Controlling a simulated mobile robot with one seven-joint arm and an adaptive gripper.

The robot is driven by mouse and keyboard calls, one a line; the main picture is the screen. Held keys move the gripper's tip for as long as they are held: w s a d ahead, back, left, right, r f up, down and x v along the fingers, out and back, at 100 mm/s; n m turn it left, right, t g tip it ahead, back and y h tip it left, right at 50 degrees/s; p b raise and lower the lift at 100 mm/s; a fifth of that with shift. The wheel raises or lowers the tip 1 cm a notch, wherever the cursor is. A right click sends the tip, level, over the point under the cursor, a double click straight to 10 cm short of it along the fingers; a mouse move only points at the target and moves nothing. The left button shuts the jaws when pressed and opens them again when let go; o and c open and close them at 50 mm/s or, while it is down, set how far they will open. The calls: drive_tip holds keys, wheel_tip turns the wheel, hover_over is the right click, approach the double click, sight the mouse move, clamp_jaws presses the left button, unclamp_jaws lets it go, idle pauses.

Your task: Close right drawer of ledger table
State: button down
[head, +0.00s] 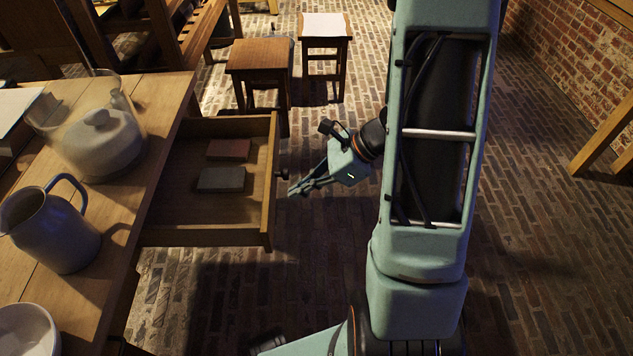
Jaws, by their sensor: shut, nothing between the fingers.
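The ledger table (128,226) stands at the left with a wooden top. Its drawer (267,180) is pulled well out to the right and is open at the top. A small dark knob (283,173) sits on the middle of the drawer front. Inside lie a reddish block (229,149) and a grey block (221,179). My gripper (292,190) is shut and empty. It appears just to the right of the drawer front, close to the knob and pointing left. I cannot tell whether it touches the front.
A blue-grey jug (48,236), a glass jar (133,112) with a lidded pale pot (100,145), and a white bowl (28,330) stand on the table. Two stools (259,56) (325,26) stand behind the drawer.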

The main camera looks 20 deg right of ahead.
sight(271, 195)
drive_tip(key=shift+w+a+r, duration=0.1)
drive_tip(key=shift+w+a, duration=0.2)
drive_tip(key=shift+a, duration=0.55)
drive_tip(key=shift+w+a+r, duration=0.1)
drive_tip(key=shift+w+a, duration=0.2)
drive_tip(key=shift+a, duration=0.55)
drive_tip(key=shift+w+a, duration=0.15)
drive_tip(key=shift+a, duration=0.45)
drive_tip(key=w+a, duration=0.2)
drive_tip(key=a, duration=0.6)
drive_tip(key=w+a, duration=0.3)
drive_tip(key=a, duration=0.5)
drive_tip(key=w+a, duration=0.3)
drive_tip(key=a, duration=0.5)
drive_tip(key=shift+f+b, duration=0.1)
drive_tip(key=shift+b, duration=0.25)
drive_tip(key=shift+d, duration=0.15)
